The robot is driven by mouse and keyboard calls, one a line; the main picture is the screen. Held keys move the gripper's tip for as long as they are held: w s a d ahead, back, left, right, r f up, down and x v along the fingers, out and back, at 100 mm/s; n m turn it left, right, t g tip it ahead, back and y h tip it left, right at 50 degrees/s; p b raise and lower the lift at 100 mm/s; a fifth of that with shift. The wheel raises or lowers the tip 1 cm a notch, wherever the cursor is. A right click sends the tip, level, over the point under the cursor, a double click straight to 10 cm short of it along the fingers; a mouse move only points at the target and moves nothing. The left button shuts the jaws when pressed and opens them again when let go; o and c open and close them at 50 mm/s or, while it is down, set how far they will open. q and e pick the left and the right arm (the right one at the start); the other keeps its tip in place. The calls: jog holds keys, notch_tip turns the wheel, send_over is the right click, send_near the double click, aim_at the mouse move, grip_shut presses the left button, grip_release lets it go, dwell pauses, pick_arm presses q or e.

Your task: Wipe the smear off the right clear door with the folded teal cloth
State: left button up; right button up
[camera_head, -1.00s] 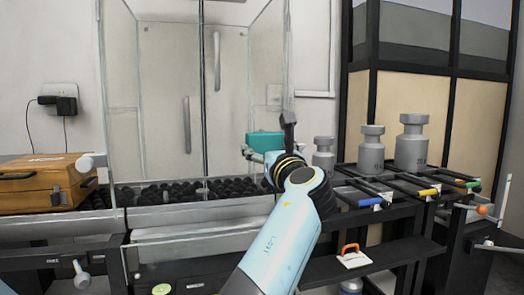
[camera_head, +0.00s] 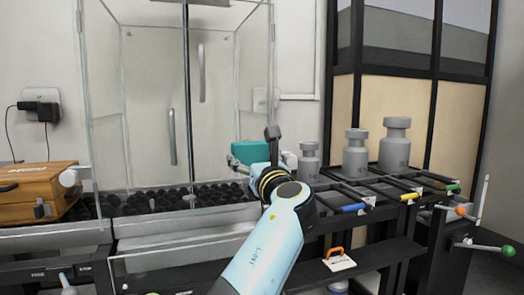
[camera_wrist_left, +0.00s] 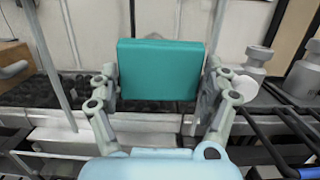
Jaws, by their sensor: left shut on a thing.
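The folded teal cloth (camera_head: 250,153) is held upright by my left gripper (camera_wrist_left: 160,80), whose fingers stand at both its side edges in the left wrist view. In the head view this gripper is partly hidden behind its own wrist, and the cloth is by the lower right of the clear case. The right clear door (camera_head: 222,125) appears to be the pane right of the dark upright. I cannot tell whether the cloth touches it, and I cannot make out the smear clearly. My right gripper is not in view.
Black lumps (camera_head: 150,200) lie along the case's bottom. Several grey weights (camera_head: 396,145) stand right of my left arm, behind dark rails with coloured ends (camera_head: 410,195). An orange-brown case (camera_head: 35,190) sits at left. An orange-handled padlock-like item (camera_head: 338,262) is low at right.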

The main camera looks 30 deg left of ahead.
aim_at(239, 157)
pick_arm(q)
jog(key=shift+s+a, duration=0.15)
jog(key=shift+s, duration=0.05)
jog(key=shift+s+a+r+p, duration=0.15)
jog(key=shift+s+a+p, duration=0.75)
jog(key=shift+p, duration=0.3)
jog(key=shift+s+a+f, duration=0.2)
jog(key=shift+s+a, duration=0.05)
jog(key=shift+s, duration=0.1)
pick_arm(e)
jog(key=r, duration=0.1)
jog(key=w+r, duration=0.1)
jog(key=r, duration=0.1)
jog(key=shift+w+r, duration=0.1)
